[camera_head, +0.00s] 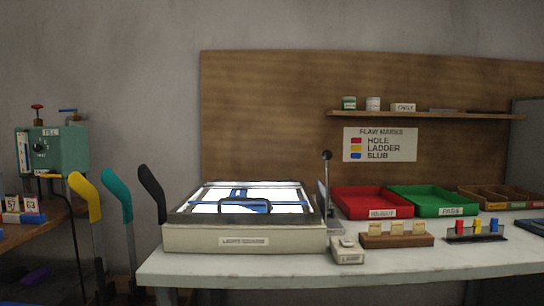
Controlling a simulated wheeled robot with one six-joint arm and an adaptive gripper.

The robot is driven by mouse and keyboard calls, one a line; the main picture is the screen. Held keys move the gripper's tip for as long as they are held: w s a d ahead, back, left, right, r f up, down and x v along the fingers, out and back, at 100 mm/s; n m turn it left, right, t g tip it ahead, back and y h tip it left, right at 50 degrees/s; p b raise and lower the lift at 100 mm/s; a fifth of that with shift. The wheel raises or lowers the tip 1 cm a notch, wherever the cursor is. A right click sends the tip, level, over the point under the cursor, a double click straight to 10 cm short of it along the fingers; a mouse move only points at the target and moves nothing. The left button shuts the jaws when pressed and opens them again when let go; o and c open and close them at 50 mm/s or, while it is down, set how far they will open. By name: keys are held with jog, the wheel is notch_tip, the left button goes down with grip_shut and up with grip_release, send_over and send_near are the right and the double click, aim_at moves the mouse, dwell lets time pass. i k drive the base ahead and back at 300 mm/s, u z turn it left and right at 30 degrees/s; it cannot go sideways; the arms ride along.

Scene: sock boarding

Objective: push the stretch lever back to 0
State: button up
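A thin grey lever with a dark ball knob (327,155) stands close to upright at the right side of the light box (245,240); it looks like the stretch lever. A narrow pale plate (321,203) stands beside its lower part. Any scale marks or a 0 are too small to read. The light box has a bright lit top with a blue frame-like piece (245,206) on it. My gripper is not in view.
A red tray (371,190) and a green tray (432,190) stand right of the lever. A small switch box (347,257) sits in front of it, with a wooden holder (397,241) further right. Yellow, teal and black leg-shaped forms (116,190) stand left of the table.

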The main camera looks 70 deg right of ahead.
aim_at(328, 155)
jog(key=u, duration=0.1)
jog(key=k, duration=0.8)
jog(key=z, duration=1.6)
